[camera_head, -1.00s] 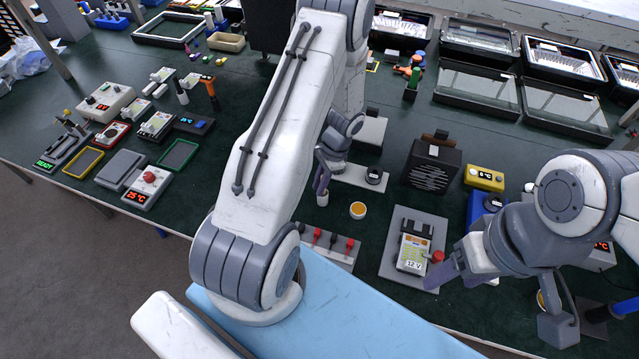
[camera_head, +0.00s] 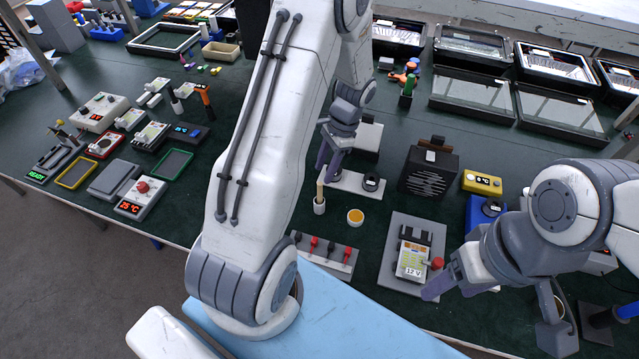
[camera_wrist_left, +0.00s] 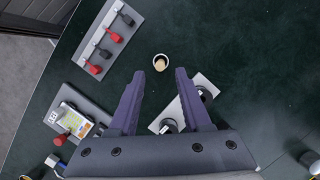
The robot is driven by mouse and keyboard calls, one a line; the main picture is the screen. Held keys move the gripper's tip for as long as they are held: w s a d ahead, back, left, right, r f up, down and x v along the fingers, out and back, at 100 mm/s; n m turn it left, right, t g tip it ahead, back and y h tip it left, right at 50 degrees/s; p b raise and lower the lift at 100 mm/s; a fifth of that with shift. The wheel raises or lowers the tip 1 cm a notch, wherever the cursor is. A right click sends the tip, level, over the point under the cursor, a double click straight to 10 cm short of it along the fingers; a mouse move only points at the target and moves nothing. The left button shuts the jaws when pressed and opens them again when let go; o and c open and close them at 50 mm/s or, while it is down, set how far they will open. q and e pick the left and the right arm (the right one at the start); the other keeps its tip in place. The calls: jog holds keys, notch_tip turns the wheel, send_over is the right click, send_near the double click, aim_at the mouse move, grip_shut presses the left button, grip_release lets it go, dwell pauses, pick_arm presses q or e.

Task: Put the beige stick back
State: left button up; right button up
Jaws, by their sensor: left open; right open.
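The beige stick (camera_head: 320,188) stands in a small white cup (camera_head: 319,207), its top end sticking out above the rim. In the left wrist view the cup (camera_wrist_left: 160,62) lies ahead of the fingertips, with a beige shape, seen nearly end-on, inside. My left gripper (camera_head: 328,165) is open and empty, just above and behind the stick, apart from it in the head view; its two spread purple fingers also show in the left wrist view (camera_wrist_left: 157,74). My right gripper (camera_head: 437,287) is open beside the 12 V device (camera_head: 412,261). Its far finger is partly hidden.
An orange-filled cup (camera_head: 355,217) stands right of the white cup. A panel with red and dark switches (camera_head: 341,268) lies in front. A white plate (camera_head: 350,180) is behind, with a dark speaker box (camera_head: 429,174) to the right.

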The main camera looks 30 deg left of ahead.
pick_arm(q)
jog(key=s+d+r+t, duration=0.1)
jog(key=s+d+r, duration=0.2)
jog(key=d+r, duration=0.45)
jog(key=s+d+r+t, duration=0.1)
jog(key=s+d+r, duration=0.35)
jog(key=d, duration=0.55)
jog(key=s+d+r+h, duration=0.1)
jog(key=s+d+r, duration=0.1)
jog(key=s, duration=0.4)
jog(key=s+d+r+m+t+h, duration=0.1)
jog(key=s+d+r, duration=0.1)
jog(key=s+d, duration=0.2)
jog(key=s, duration=0.3)
jog(key=shift+s+d+r+h, duration=0.15)
jog(key=shift+d+r+h, duration=0.1)
jog(key=shift+h, duration=0.15)
